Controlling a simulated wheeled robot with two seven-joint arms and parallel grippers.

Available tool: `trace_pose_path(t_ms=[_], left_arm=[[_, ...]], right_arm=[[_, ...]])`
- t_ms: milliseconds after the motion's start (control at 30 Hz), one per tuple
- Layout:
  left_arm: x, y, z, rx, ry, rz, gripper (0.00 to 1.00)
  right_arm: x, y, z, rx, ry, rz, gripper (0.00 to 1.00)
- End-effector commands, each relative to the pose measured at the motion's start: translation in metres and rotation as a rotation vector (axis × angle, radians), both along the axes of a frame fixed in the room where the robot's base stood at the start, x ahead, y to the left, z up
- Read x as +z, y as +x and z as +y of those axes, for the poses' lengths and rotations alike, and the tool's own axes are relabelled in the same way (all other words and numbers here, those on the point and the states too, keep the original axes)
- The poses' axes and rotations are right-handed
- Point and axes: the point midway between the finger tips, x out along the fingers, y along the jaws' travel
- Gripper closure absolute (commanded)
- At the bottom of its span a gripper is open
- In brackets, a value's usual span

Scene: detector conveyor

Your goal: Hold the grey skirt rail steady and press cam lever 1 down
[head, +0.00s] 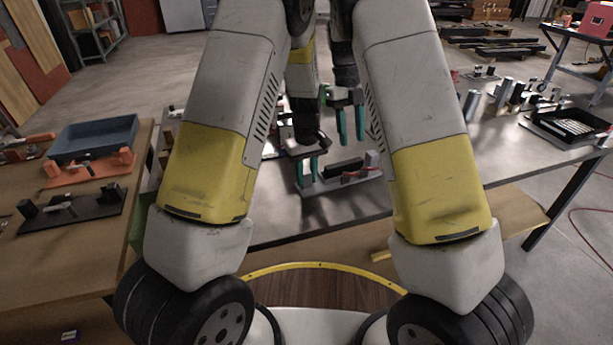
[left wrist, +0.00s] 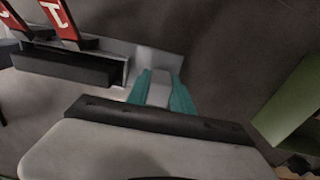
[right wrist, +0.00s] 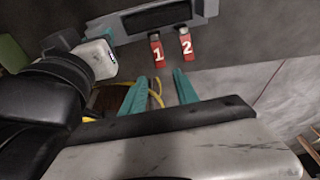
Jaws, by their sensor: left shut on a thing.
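The grey skirt rail (head: 345,187) lies on the metal table in the head view, with a dark slot along it. My left gripper (head: 307,170) is shut on the rail's grey end piece (left wrist: 158,90), its teal fingers on either side. Red cam lever 1 (right wrist: 157,50) and red lever 2 (right wrist: 186,42) stick out from the rail in the right wrist view. Lever 1 also shows in the left wrist view (left wrist: 60,18). My right gripper (right wrist: 159,92) is open and empty, with its fingertips apart from lever 1. In the head view it hangs above and behind the rail (head: 350,123).
A blue-grey tray (head: 93,137) and orange and black fixtures stand on the wooden table at left. A black tray (head: 572,126) and several grey parts sit on the metal table at right. The metal tabletop (head: 440,172) between is mostly clear.

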Motion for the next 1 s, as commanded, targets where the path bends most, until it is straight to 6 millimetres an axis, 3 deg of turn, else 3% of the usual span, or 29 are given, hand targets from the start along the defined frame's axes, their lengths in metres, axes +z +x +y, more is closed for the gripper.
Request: trace_pose_path(t_ms=[67,233,633,1000], left_arm=[[0.000,0.000,0.000,0.000,0.000,-0.001,1.00],[0.000,0.000,0.000,0.000,0.000,-0.001,1.00],[0.001,0.000,0.000,0.000,0.000,-0.001,1.00],[0.001,0.000,0.000,0.000,0.000,-0.001,1.00]], right_arm=[[0.000,0.000,0.000,0.000,0.000,0.000,0.68],[0.000,-0.005,-0.002,0.003,0.029,-0.036,1.00],[-0.009,-0.036,-0.021,-0.015,0.183,-0.278,1.00],[-0.010,-0.038,-0.024,-0.020,0.194,-0.307,1.00]])
